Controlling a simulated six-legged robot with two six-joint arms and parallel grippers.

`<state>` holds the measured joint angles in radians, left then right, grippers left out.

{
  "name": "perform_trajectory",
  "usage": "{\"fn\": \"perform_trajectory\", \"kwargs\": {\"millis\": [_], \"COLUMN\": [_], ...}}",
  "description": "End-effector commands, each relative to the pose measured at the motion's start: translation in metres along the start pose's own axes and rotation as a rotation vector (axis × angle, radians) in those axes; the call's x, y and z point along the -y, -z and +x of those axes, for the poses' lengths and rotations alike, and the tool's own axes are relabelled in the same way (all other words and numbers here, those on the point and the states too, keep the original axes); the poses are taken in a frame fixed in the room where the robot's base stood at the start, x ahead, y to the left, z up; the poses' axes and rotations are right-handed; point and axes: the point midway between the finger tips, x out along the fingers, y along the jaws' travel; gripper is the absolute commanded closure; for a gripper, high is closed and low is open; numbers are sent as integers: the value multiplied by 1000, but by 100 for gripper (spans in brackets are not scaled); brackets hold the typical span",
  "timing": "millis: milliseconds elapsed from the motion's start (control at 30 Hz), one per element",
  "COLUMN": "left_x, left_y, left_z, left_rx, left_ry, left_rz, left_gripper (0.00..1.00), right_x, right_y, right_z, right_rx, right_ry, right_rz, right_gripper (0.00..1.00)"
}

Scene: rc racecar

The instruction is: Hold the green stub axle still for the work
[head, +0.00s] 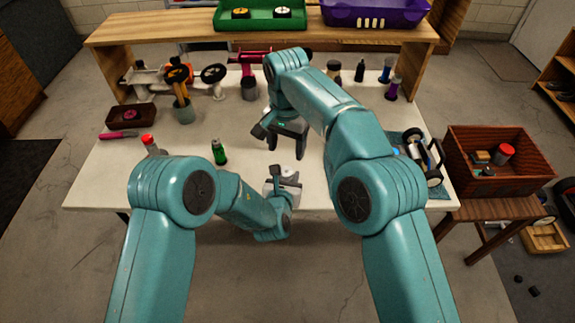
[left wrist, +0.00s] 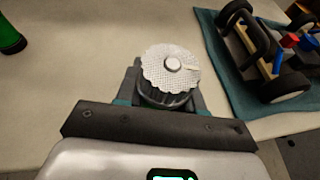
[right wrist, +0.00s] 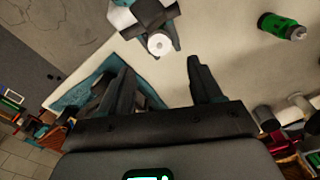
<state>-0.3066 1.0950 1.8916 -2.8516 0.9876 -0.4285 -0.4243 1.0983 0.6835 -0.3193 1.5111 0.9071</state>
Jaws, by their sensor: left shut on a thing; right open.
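My left gripper (head: 284,186) is shut on a round piece low over the front middle of the table. In the left wrist view the piece has a ribbed white disc (left wrist: 160,66) with a silver nub, above a dark cylinder between the fingers.
A green bottle (head: 219,153) and a red-capped bottle (head: 149,145) stand to the left. A car chassis (left wrist: 262,52) lies on a teal mat (left wrist: 212,75) to the right. A wooden crate (head: 485,186) stands beyond the table's right edge. Tools and jars line the back.

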Motion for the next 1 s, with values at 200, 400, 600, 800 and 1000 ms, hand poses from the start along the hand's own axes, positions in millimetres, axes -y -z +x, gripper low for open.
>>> {"fn": "perform_trajectory", "kwargs": {"millis": [200, 400, 600, 800, 1000], "left_x": [0, 0, 0, 0, 0], "left_y": [0, 0, 0, 0, 0], "left_z": [0, 0, 0, 0, 0], "left_rx": [1, 1, 1, 1, 1], "left_ry": [-1, -1, -1, -1, -1], "left_rz": [0, 0, 0, 0, 0], "left_gripper": [95, 95, 95, 95, 95], "right_x": [-1, 0, 0, 0, 0], "right_y": [-1, -1, -1, -1, -1], "right_z": [50, 76, 84, 83, 83], "right_rx": [5, 2, 2, 2, 2], "right_ry": [-3, 0, 0, 0, 0], "right_rz": [-1, 0, 0, 0, -1], "right_gripper": [35, 35, 35, 42, 92]}}
